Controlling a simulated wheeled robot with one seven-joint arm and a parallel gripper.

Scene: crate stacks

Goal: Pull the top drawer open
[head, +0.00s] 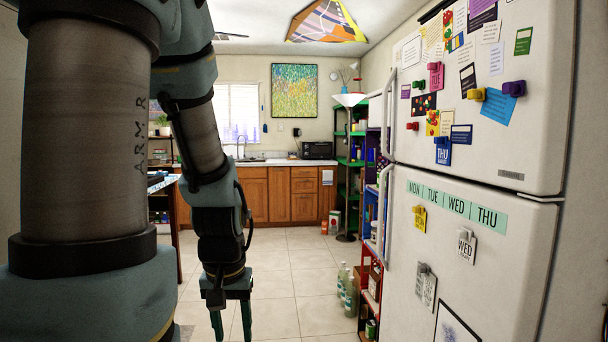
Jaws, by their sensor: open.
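My gripper (231,322) hangs at the bottom of the head view, left of centre. Its two green fingers point down, apart, with nothing seen between them; the lowest part of the fingers is cut off by the frame edge. Wooden base cabinets (280,192) stand along the far wall, well beyond my gripper. A small front panel (304,172) near their top right looks like a drawer front, but it is too small to be sure. No drawer is clearly seen open, and I cannot tell which one is the top drawer.
A white fridge (470,190) fills the right side, its handles facing the aisle. Bottles (347,290) stand on the floor beside a red shelf (370,300). A table (165,182) is partly hidden at left. Tiled floor (295,265) lies clear between.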

